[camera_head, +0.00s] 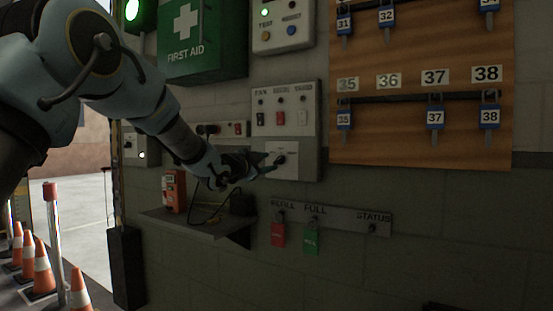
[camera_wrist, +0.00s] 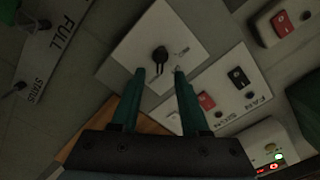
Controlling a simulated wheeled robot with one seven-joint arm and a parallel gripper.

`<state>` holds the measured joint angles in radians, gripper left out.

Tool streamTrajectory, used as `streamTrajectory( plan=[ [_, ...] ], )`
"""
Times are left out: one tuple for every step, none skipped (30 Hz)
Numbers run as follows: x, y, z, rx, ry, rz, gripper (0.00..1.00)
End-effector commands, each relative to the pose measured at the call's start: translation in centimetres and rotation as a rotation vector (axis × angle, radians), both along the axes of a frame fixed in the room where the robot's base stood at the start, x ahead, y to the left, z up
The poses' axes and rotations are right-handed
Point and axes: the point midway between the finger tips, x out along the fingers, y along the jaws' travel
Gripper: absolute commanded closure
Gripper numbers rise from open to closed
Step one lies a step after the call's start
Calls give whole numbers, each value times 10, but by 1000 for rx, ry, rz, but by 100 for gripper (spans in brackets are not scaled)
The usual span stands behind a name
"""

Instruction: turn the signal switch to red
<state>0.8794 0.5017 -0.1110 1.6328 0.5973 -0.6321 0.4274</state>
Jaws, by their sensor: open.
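A black rotary knob (camera_head: 280,159) sits on a white plate (camera_head: 290,170) at the bottom of the grey switch panel. In the wrist view the knob (camera_wrist: 160,54) is on the bare white plate (camera_wrist: 180,30), just beyond and between my fingertips. Small lettering beside it is too blurred to read. My gripper (camera_head: 271,166) is open in front of the plate; its two green fingers (camera_wrist: 158,72) are apart with nothing held between them. Whether a fingertip touches the knob or plate cannot be told. A green signal light (camera_head: 132,10) glows at the top left.
Rocker switches (camera_head: 280,118) sit above the knob. A shelf (camera_head: 190,222) with a red device (camera_head: 174,190) is below left. Red (camera_head: 278,235) and green (camera_head: 311,240) tags hang on a rail below. Cones (camera_head: 42,268) stand at left.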

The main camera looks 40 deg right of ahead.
Motion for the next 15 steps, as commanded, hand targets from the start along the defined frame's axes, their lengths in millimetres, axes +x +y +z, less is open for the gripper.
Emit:
streamTrajectory(
  plan=[
    [2,-11,2,1,1,-1,55],
    [4,-16,2,2,2,-1,55],
    [6,-23,2,1,1,0,55],
    [7,-28,2,2,2,-1,55],
    [8,-32,2,1,1,0,55],
    [10,-38,2,1,0,0,55],
    [11,-41,1,3,1,0,55],
    [12,-45,2,2,1,1,55],
    [13,-49,1,2,2,0,55],
    [13,-51,1,2,2,0,55],
    [14,-53,1,1,0,0,55],
    [15,-55,1,1,0,0,55],
    [15,-56,0,2,1,1,55],
    [15,-57,0,2,1,1,55],
    [16,-58,0,2,1,1,55]
  ],
)
